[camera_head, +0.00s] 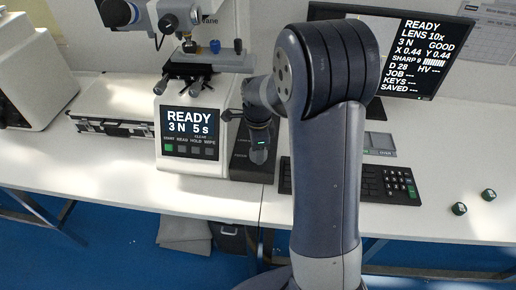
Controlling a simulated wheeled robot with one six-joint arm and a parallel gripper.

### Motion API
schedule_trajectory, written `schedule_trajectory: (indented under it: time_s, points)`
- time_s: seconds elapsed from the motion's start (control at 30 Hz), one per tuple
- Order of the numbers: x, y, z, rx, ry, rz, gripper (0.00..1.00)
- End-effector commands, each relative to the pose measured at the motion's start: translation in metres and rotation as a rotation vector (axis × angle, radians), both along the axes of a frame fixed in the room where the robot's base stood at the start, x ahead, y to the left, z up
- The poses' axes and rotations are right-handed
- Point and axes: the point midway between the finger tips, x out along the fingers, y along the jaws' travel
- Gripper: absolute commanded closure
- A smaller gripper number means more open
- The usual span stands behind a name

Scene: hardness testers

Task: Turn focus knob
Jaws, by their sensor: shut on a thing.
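A hardness tester (187,105) stands on the white bench at the left of centre, with a front screen reading READY, 3 N, 5 s. A dark side knob (229,115) shows at its right side, next to my arm.
A keyboard (385,184) lies behind and right of my arm. A flat case (110,122) sits left of the tester. The bench (110,170) is clear at front left.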

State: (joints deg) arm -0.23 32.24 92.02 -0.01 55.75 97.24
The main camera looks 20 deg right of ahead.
Motion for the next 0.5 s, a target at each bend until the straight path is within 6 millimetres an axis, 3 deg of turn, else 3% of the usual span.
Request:
schedule_trajectory:
  time_s: [0.1,0.13,0.37,0.5]
  points:
    - [0.001,-0.0001,0.0012,0.0,-0.004,0.001,0.75]
    - [0.001,-0.0001,0.0012,0.0,-0.004,0.001,0.49]
    - [0.0005,-0.0001,0.0006,0.0,-0.002,0.001,0.31]
    - [0.0003,0.0,0.0003,0.0,-0.001,0.001,0.3]
